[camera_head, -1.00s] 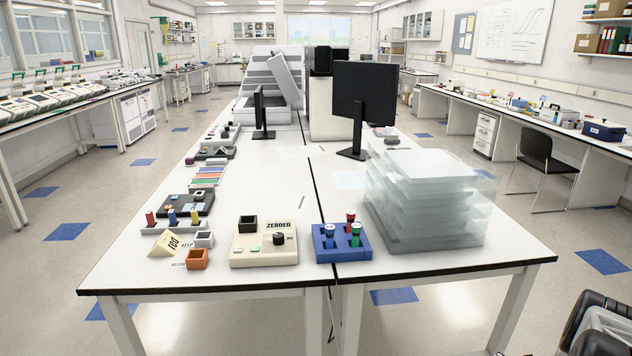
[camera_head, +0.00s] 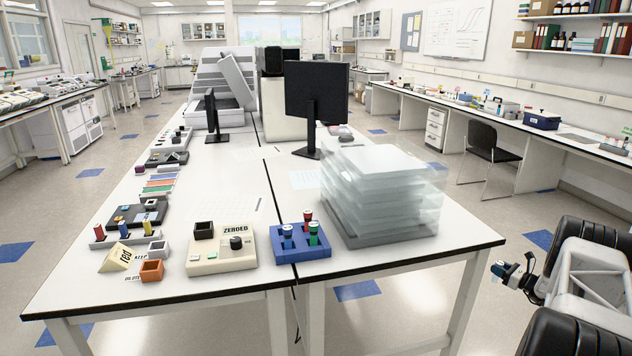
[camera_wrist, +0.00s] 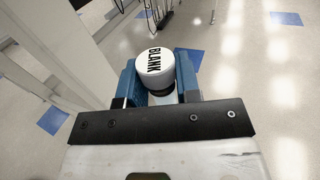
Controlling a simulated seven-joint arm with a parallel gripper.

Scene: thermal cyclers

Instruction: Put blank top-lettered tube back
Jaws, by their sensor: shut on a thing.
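The tube with a white cap lettered BLANK (camera_wrist: 155,67) is held between the blue fingers of my gripper (camera_wrist: 160,80), cap towards the wrist camera. In the head view my gripper (camera_head: 514,272) is at the right, off the table's right side and over the floor. A small white end, likely the tube's cap, shows there. A blue rack (camera_head: 318,254) stands near the table's front edge. It holds a red tube (camera_head: 307,217), a green tube (camera_head: 314,234) and a blue-topped tube (camera_head: 288,232). Its other slots are hard to make out.
A stack of clear boxes (camera_head: 388,205) stands right of the rack. A monitor (camera_head: 316,92) stands behind.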

